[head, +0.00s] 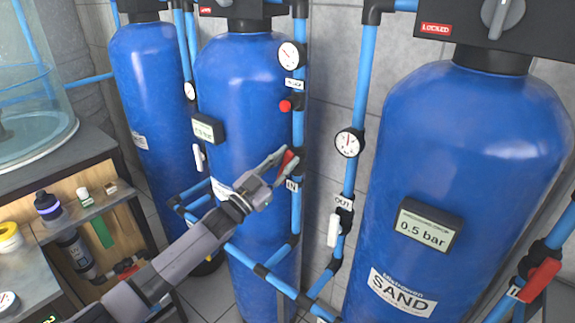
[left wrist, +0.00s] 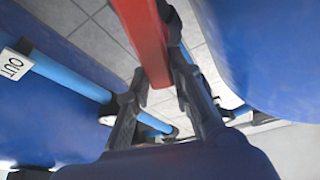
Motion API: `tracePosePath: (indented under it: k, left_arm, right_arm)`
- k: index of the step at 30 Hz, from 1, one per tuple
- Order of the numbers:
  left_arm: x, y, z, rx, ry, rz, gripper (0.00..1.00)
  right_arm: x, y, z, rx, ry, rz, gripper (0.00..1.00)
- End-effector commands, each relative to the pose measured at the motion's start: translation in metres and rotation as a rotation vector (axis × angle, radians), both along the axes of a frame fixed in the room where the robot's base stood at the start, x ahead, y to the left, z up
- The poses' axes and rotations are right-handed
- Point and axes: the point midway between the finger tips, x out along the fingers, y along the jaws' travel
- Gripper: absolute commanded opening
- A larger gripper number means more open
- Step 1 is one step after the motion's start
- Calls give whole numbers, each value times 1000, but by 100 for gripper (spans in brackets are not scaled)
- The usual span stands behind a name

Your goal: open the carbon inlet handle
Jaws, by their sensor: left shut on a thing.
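The red inlet handle (head: 288,160) is on the blue vertical pipe to the right of the middle blue tank, just above a white IN tag (head: 292,185). Its red lever (left wrist: 146,42) also shows large in the left wrist view, running down between the fingers. My left gripper (head: 276,164) reaches in from the lower left and is shut on this handle. Its fingers (left wrist: 163,103) lie on both sides of the lever. The middle tank (head: 248,90) has a label mostly hidden behind my arm. My right gripper is in neither view.
The sand tank (head: 478,130) stands at right, with a white OUT handle (head: 334,230) left of it and a red handle (head: 540,280) at far right. Another blue tank (head: 150,80) stands left. A shelf (head: 95,207) with bottles is at lower left. Low blue pipes (head: 275,281) cross the floor.

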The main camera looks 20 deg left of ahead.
Motion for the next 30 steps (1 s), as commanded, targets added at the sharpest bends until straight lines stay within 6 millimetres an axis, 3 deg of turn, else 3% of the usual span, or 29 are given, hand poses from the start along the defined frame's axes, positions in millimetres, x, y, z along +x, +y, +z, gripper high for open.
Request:
tracePosePath:
  k: [12, 30]
  left_arm:
    - [3, 8, 0, -248, 94, 1, 0]
    - [4, 10, 0, -313, 118, 1, 0]
  right_arm:
    - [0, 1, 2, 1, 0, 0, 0]
    - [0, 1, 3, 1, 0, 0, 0]
